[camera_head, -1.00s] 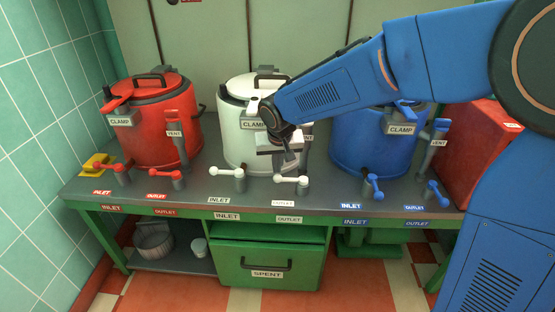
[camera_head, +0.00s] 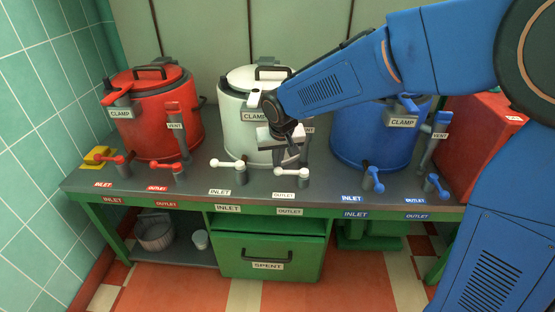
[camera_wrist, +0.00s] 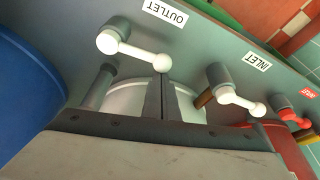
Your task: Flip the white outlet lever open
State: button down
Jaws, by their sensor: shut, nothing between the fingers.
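The white outlet lever (camera_head: 290,172) stands on the bench's front ledge, in front of the white kettle (camera_head: 240,130). Its arm points left in the head view, with a round knob at the end. In the wrist view the outlet lever (camera_wrist: 135,48) lies above my fingers, its small knob near the fingertips. My gripper (camera_head: 280,160) is shut and empty, just behind the lever. In the wrist view the closed fingers of my gripper (camera_wrist: 161,84) point toward the lever's knob. I cannot tell whether they touch. The white "OUTLET" label (camera_head: 284,196) sits in front.
The white inlet lever (camera_head: 229,164) is just left of the outlet lever. The red kettle (camera_head: 155,125) and blue kettle (camera_head: 370,145) flank the white one, with their own levers. A red box (camera_head: 480,150) stands at right. A "SPENT" drawer (camera_head: 268,254) is below.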

aim_at(275, 173)
jog(key=shift+s, duration=0.1)
jog(key=s+n, duration=0.1)
jog(key=n, duration=0.1)
jog(key=s+n+y, duration=0.1)
jog(key=s+n, duration=0.1)
jog(key=shift+s+d+n+g, duration=0.1)
jog(key=shift+s+n+g, duration=0.1)
jog(key=shift+n+g, duration=0.1)
jog(key=s+n, duration=0.1)
jog(key=n, duration=0.1)
jog(key=s+d+n+g+y, duration=0.1)
jog(key=n, duration=0.1)
jog(key=shift+s+d, duration=0.15)
jog(key=shift+s, duration=0.25)
jog(key=s+d+n, duration=0.1)
jog(key=s+n+g, duration=0.1)
jog(key=n, duration=0.1)
jog(key=shift+d+n+y, duration=0.3)
jog(key=shift+d+y, duration=0.05)
jog(key=shift+y, duration=0.05)
jog(key=shift+s+d+n+g, duration=0.15)
jog(key=shift+s+d+n, duration=0.1)
jog(key=shift+d+n, duration=0.25)
jog(key=shift+s+d+n+g, duration=0.2)
jog(key=shift+s+d+n, duration=0.1)
jog(key=shift+d, duration=0.35)
jog(key=shift+s+d+n+g, duration=0.15)
jog(key=shift+s+d+n, duration=0.1)
jog(key=shift+d+n, duration=0.25)
jog(key=shift+d, duration=0.15)
